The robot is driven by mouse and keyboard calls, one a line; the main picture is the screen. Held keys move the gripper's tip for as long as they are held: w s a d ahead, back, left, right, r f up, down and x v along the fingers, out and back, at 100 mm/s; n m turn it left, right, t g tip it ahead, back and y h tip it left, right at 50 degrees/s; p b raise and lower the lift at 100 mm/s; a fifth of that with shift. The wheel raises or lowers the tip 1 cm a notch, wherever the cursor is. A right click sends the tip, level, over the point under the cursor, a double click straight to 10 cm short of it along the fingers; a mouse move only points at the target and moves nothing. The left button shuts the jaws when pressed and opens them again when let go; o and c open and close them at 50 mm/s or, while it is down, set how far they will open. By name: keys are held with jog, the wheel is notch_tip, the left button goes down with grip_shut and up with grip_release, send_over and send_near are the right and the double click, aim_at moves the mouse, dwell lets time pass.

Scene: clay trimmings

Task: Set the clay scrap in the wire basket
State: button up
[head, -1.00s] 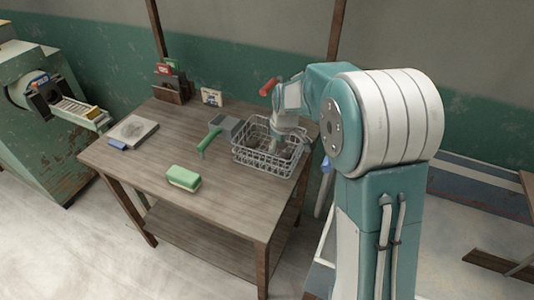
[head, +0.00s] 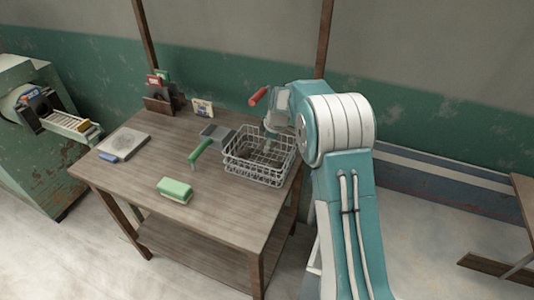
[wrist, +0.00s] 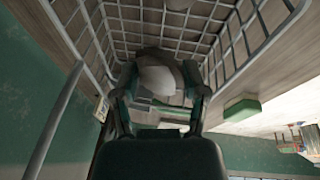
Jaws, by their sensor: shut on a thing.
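The wire basket (head: 258,170) stands at the right end of the wooden table, and its grid fills the upper part of the wrist view (wrist: 215,35). My gripper (wrist: 160,92) is shut on a pale grey lump, the clay scrap (wrist: 157,78), between its two fingers. In the head view, my gripper (head: 270,143) reaches down at the back of the basket, its tips partly hidden by the wires. The wrist view shows basket walls on both sides of the scrap. Whether the scrap touches the basket floor I cannot tell.
On the table (head: 140,185) are a green-and-cream block (head: 175,190), a green-handled tool (head: 201,150), a flat grey slab (head: 124,144), a small card (head: 203,108) and a dark rack (head: 163,100). A red-ended thing (head: 258,96) shows beside my arm.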

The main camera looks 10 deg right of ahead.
send_over(265, 157)
jog(key=s, duration=0.1)
jog(key=f, duration=0.5)
jog(key=shift+d, duration=0.2)
jog(key=x, duration=0.3)
jog(key=shift+s+d+f, duration=0.15)
jog(key=shift+d+f, duration=0.1)
jog(key=shift+d, duration=0.1)
jog(key=o, duration=1.2)
